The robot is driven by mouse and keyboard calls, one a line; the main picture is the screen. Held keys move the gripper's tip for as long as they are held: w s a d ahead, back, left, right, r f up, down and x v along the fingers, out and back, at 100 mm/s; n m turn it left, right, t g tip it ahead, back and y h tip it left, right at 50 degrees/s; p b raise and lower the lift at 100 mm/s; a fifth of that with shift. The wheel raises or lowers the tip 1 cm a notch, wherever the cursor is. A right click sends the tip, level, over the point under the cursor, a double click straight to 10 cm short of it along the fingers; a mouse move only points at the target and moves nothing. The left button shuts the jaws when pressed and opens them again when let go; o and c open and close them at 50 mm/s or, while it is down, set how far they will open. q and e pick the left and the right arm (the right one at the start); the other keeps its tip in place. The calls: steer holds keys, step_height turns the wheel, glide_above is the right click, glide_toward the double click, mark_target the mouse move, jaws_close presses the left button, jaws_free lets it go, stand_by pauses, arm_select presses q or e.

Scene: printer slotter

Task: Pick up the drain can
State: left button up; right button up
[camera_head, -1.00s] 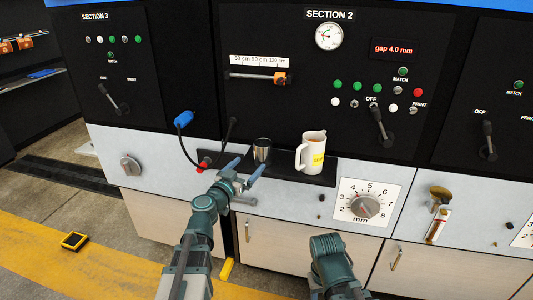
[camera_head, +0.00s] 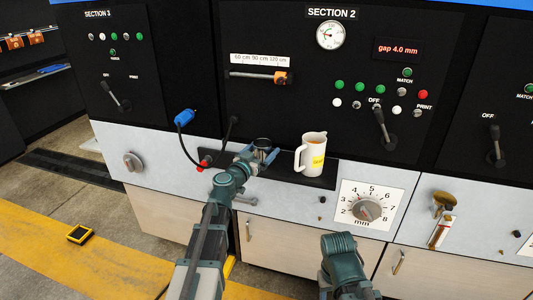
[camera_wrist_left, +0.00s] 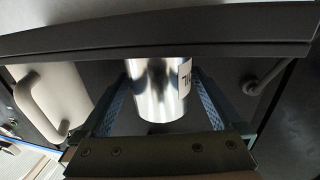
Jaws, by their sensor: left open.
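The drain can, a small shiny metal cylinder (camera_head: 262,144), stands on the dark shelf; the gripper hides most of it in the head view. In the left wrist view the can (camera_wrist_left: 158,88) shows a white label with dark letters, partly cut off from sight. My left gripper (camera_head: 259,157) is open, with its blue-padded fingers on either side of the can. In the left wrist view a dark gap shows between the can and the fingers (camera_wrist_left: 160,100). My right gripper is out of view; only a piece of my right arm shows.
A white jug (camera_head: 312,155) with a yellow label stands close to the right of the can on the shelf (camera_head: 285,172). A blue-ended cable (camera_head: 184,118) hangs at the left by a red knob (camera_head: 203,163). A gap dial (camera_head: 367,209) sits lower right.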

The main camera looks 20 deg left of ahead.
arm_select(q)
steer(key=shift+s, duration=0.15)
steer(key=shift+c, duration=0.3)
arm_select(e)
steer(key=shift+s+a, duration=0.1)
arm_select(q)
steer(key=c, duration=1.2)
steer(key=shift+r, duration=0.15)
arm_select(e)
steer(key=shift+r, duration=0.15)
